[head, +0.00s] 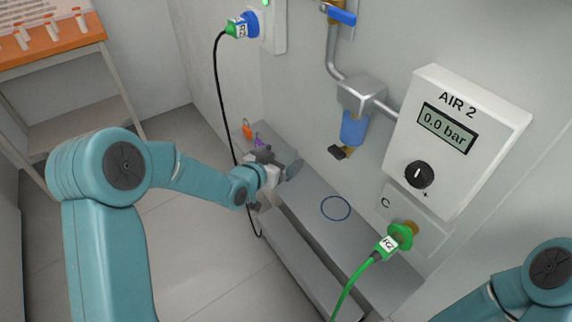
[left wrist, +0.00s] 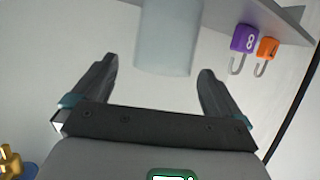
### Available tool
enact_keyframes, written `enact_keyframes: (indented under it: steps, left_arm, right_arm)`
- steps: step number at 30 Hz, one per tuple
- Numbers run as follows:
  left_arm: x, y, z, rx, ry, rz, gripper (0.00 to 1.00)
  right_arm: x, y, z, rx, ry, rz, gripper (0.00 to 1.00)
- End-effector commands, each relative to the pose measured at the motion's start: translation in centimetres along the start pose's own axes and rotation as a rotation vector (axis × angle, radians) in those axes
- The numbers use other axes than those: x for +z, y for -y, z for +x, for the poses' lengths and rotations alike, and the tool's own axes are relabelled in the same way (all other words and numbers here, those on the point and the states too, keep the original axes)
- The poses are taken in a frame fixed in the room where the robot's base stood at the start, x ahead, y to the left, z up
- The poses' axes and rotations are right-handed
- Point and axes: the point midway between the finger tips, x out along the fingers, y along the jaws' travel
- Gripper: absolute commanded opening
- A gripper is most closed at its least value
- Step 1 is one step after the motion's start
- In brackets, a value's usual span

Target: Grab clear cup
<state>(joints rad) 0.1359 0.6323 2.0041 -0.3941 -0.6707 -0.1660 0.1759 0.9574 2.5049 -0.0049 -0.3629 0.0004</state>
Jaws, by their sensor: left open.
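The clear cup shows in the left wrist view as a translucent grey-white cylinder (left wrist: 168,38), its top cut off by the frame edge. It lies beyond and between the fingertips of my left gripper (left wrist: 155,78), with clear gaps to both fingers. In the head view, my left gripper (head: 270,163) is at the far end of the grey shelf, and a grey rounded shape beside it, likely the cup (head: 293,169), is partly hidden by it. The left gripper is open and empty. My right arm shows at the lower right, but its gripper is out of view.
Purple (left wrist: 244,38) and orange (left wrist: 267,48) padlocks are beside the cup. A blue ring (head: 336,208) marks bare shelf (head: 310,190). The AIR 2 panel (head: 460,140) reads 0.0 bar, above a green hose plug (head: 387,247). A black cable (head: 222,100) hangs behind my left gripper.

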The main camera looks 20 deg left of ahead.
Motion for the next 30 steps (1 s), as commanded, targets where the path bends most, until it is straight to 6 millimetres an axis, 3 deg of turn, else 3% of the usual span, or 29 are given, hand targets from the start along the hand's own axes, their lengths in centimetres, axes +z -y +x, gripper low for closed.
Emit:
enact_keyframes:
  steps: [6,14,19,27,30]
  left_arm:
    - [0.0,0.1,3.2,0.001,-0.001,0.0,1.0]
    - [0.0,0.2,3.5,0.001,0.0,-0.001,1.0]
    - [0.0,0.2,3.5,0.001,0.0,-0.001,0.45]
    - [-0.1,0.2,3.4,0.0,-0.001,0.0,0.44]
    - [-1.1,0.2,3.1,0.0,-0.003,0.001,0.44]
  right_arm:
    - [0.0,-0.1,0.4,0.0,0.0,0.0,0.0]
    - [0.0,-0.1,0.3,0.0,0.0,0.0,0.0]
    - [0.0,-0.1,0.3,0.0,0.0,0.0,0.0]
    - [0.0,-0.1,0.3,0.0,0.0,0.0,0.0]
    - [0.0,0.0,0.1,0.0,0.0,0.0,0.0]
